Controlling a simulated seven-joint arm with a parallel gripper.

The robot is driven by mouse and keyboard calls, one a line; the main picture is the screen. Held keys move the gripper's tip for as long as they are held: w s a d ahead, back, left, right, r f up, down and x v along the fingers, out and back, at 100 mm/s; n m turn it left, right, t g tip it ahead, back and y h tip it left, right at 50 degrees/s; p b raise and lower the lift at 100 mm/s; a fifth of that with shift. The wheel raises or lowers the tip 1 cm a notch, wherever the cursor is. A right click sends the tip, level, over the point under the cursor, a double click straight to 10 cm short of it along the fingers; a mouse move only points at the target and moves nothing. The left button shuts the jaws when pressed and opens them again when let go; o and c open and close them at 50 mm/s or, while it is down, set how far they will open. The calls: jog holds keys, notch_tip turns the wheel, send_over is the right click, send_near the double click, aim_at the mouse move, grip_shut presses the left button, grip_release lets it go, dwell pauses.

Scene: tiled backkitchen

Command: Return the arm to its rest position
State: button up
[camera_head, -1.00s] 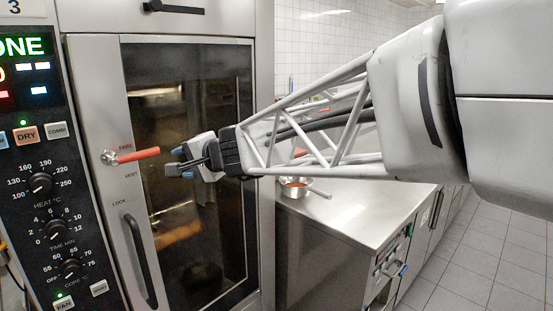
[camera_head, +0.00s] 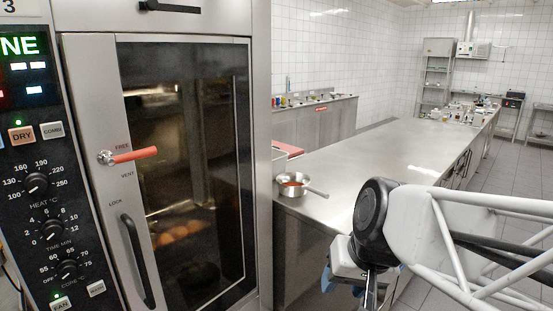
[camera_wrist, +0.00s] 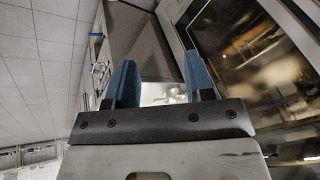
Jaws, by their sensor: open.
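My gripper (camera_wrist: 158,88) shows in the wrist view with its two blue fingers apart and nothing between them. In the head view my arm is folded low at the right, in front of the steel counter. The gripper (camera_head: 362,277) hangs at the lower end of the wrist there, partly hidden by my own arm. It is clear of the oven (camera_head: 190,150) and of the oven's red-handled lever (camera_head: 135,155).
The oven door is shut, with round orange-brown items behind its glass. A small steel pan (camera_head: 292,187) stands on the long steel counter (camera_head: 370,165) near its left end. More small items (camera_head: 470,110) crowd the counter's far end. Tiled floor is open at the right.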

jog(key=s+d+f+h, duration=0.3)
jog(key=s+d, duration=0.3)
jog(key=d, duration=0.1)
jog(key=shift+s+f+g, duration=0.2)
jog(key=shift+s+g, duration=0.05)
jog(key=shift+g, duration=0.15)
jog(key=shift+c, duration=0.3)
dwell(1.4)
